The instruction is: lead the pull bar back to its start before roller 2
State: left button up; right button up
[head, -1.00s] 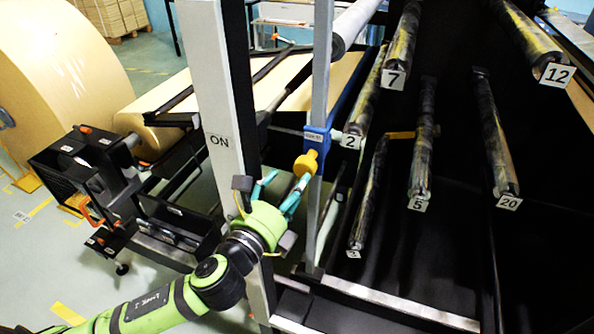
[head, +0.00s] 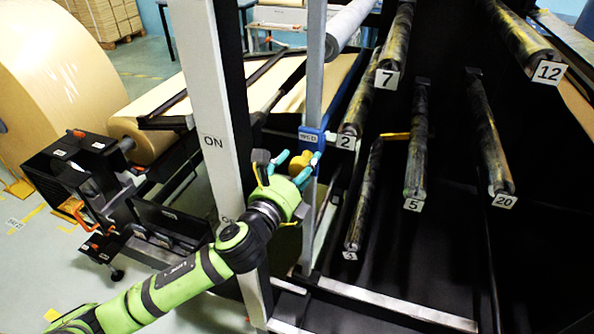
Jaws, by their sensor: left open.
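Roller 2 (head: 352,120) carries a white "2" label on its near end, right of a grey upright rail. A blue block (head: 311,135) sits on this rail, level with the label, with a yellow knob (head: 297,165) just below it. I cannot tell for certain which part is the pull bar; a blue bar runs back from the block, partly hidden by the rail. My left gripper (head: 298,160) is open, its teal fingertips on either side of the knob. Whether they touch it is unclear. My right gripper is out of view.
A white post (head: 208,120) marked "ON" stands just left of my gripper. Rollers 7 (head: 400,40), 5 (head: 417,150), 20 (head: 490,140) and 12 (head: 520,35) hang to the right. The big kraft roll (head: 50,75) stands at the left.

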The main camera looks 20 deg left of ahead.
pick_arm(q)
grip_shut()
jog(key=shift+a, duration=0.25)
jog(key=shift+a+r, duration=0.15)
jog(key=shift+a, duration=0.6)
jog(key=shift+o, duration=2)
grip_release()
jog(key=shift+w, duration=0.1)
jog(key=shift+d, duration=0.1)
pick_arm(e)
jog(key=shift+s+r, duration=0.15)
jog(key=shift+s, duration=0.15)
